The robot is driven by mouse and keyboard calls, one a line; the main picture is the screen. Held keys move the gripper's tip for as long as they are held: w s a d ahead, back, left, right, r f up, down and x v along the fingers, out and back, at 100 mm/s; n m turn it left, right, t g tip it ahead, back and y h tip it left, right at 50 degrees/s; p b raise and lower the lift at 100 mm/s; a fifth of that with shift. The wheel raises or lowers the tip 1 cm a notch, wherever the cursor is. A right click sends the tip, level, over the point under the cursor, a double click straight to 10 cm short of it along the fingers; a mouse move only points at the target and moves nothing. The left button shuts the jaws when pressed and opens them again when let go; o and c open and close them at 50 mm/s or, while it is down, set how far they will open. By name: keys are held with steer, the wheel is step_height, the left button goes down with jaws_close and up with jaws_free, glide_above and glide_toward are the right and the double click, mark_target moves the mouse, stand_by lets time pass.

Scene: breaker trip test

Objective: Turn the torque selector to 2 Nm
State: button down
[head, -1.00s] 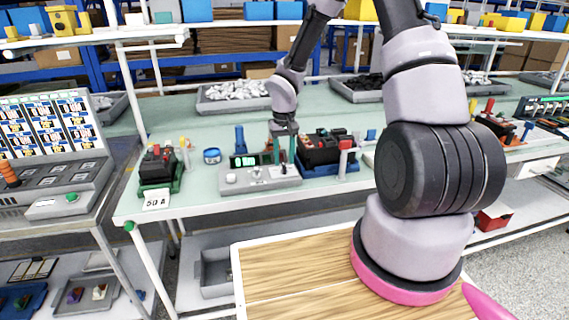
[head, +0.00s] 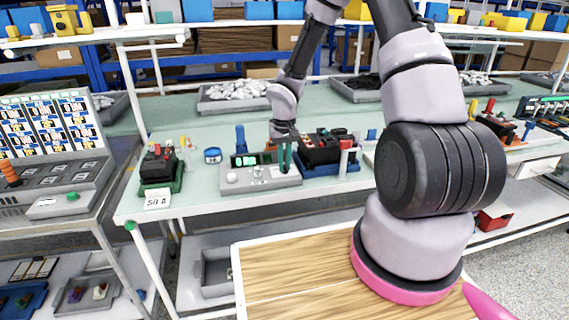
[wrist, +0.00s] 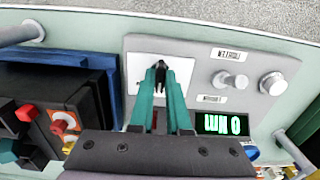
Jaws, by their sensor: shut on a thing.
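The grey tester box (head: 245,184) stands near the front edge of the bench, with a green-lit display (head: 245,160). The wrist view shows it upside down, and its display (wrist: 222,124) seems to read 0 NM. My gripper (head: 285,168) is down at the right end of the box. In the wrist view my teal fingers (wrist: 160,70) are closed together over the white dial plate (wrist: 135,68). They are shut on what appears to be the torque selector, which they mostly hide. Its setting cannot be read.
Two pale knobs (wrist: 230,80) (wrist: 272,84) sit on the same panel, clear of my fingers. A black breaker in a blue holder (head: 325,168) stands close to the right. Another breaker in a green holder (head: 160,187) and a blue tape roll (head: 212,156) are left.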

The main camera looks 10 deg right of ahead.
steer(key=n, duration=0.4)
steer(key=shift+n, duration=2.3)
steer(key=c, duration=0.9)
jaws_free()
steer(key=shift+r, duration=0.1)
step_height(320, 180, up, 11)
steer(key=shift+f, duration=0.15)
